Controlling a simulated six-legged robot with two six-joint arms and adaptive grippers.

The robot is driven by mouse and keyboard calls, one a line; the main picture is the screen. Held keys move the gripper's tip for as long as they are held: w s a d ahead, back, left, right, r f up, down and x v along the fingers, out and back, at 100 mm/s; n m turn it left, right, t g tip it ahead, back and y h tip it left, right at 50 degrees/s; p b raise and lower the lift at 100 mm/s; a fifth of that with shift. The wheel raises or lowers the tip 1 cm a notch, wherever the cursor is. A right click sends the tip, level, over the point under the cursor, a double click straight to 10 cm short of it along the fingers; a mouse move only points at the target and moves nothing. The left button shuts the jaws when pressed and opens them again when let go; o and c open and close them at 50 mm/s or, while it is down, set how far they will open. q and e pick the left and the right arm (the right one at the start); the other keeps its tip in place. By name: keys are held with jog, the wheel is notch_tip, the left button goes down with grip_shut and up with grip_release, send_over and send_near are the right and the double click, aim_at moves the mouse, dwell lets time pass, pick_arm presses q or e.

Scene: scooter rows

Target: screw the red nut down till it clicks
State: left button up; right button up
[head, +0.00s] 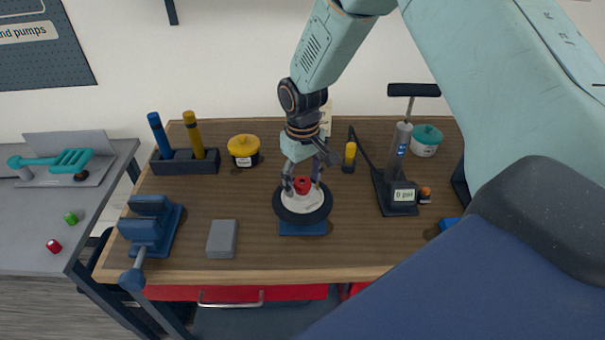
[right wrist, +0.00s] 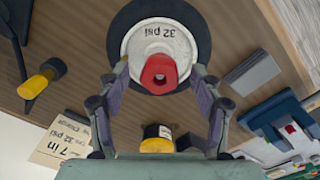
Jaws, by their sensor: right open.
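The red nut (head: 302,186) sits at the middle of a wheel with a white hub and black tyre (head: 285,212). The wheel rests on a blue stand (head: 303,229) on the workbench. In the right wrist view, the red nut (right wrist: 159,73) stands on the white hub (right wrist: 142,40), which is marked "32 psi". My right gripper (head: 302,184) is directly over the wheel, pointing down. Its fingers (right wrist: 160,82) are apart on either side of the nut, with gaps visible between them and it. My left gripper is not in view.
A blue vise (head: 150,225) and a grey block (head: 222,239) are left of the wheel. A yellow-lidded pot (head: 243,146) and a tool holder (head: 185,162) stand behind. A pump (head: 397,165) and yellow-handled tool (head: 349,155) are to the right. The bench's front middle is clear.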

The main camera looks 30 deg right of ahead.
jog(key=c, duration=1.2)
jog(key=shift+m+p, duration=0.7)
jog(key=shift+m, duration=0.2)
jog(key=o, duration=0.9)
jog(key=shift+o, duration=1.4)
jog(key=shift+s, duration=0.1)
jog(key=shift+r, duration=0.15)
